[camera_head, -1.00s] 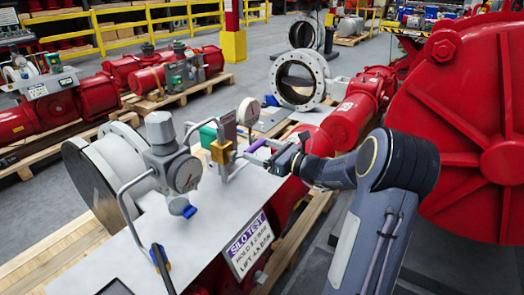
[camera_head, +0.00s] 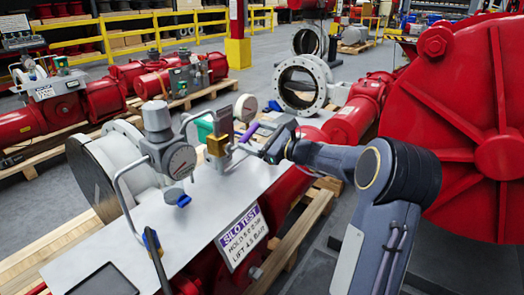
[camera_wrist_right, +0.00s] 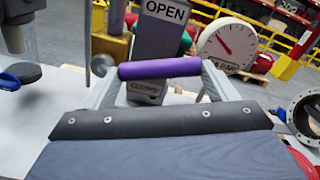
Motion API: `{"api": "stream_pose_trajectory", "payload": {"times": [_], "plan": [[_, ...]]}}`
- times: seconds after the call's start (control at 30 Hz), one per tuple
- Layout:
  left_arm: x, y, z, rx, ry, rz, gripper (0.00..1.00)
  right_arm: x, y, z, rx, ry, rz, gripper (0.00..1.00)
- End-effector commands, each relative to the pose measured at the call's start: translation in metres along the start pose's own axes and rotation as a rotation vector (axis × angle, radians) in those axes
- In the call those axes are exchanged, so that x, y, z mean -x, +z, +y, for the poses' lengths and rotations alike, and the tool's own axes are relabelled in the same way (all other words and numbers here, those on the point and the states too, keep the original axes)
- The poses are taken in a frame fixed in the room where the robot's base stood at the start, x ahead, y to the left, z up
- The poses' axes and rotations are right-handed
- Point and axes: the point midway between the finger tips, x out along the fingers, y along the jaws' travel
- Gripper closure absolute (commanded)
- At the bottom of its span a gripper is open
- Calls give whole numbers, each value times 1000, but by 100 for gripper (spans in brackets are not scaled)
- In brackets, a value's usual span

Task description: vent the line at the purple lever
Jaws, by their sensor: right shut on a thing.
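The purple lever (camera_head: 249,132) sticks out to the right of a brass valve block (camera_head: 217,146) on the metal plate. In the right wrist view its purple grip (camera_wrist_right: 160,68) lies crosswise between my light grey fingers. My right gripper (camera_head: 268,143) is shut on this lever. Behind the grip stands a grey plate with an "OPEN" label (camera_wrist_right: 166,11) at the top and a partly hidden "CLOSED" label (camera_wrist_right: 146,89) below. The grip sits between the two labels in this view. My left gripper is not in view.
A grey gauge (camera_head: 181,160) with a bent pipe handle stands left of the valve. A white dial (camera_wrist_right: 228,43) is behind the lever. A "SILO TEST" sign (camera_head: 243,237) hangs at the plate's front edge. A large red housing (camera_head: 460,130) stands at the right.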

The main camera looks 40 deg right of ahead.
Motion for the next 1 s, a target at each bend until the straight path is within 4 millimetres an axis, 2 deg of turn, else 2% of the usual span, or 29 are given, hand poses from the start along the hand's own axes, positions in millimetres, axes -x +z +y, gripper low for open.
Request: {"api": "stream_pose_trajectory", "payload": {"times": [0.03, 0.47, 1.0], "plan": [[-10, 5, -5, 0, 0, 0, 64, -1, -1, 1, 52, -1, -2, 62], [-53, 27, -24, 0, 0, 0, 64, -2, 26, 8, 461, -1, -2, 62], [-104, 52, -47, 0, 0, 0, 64, -1, 54, 29, 943, -1, 0, 62]]}}
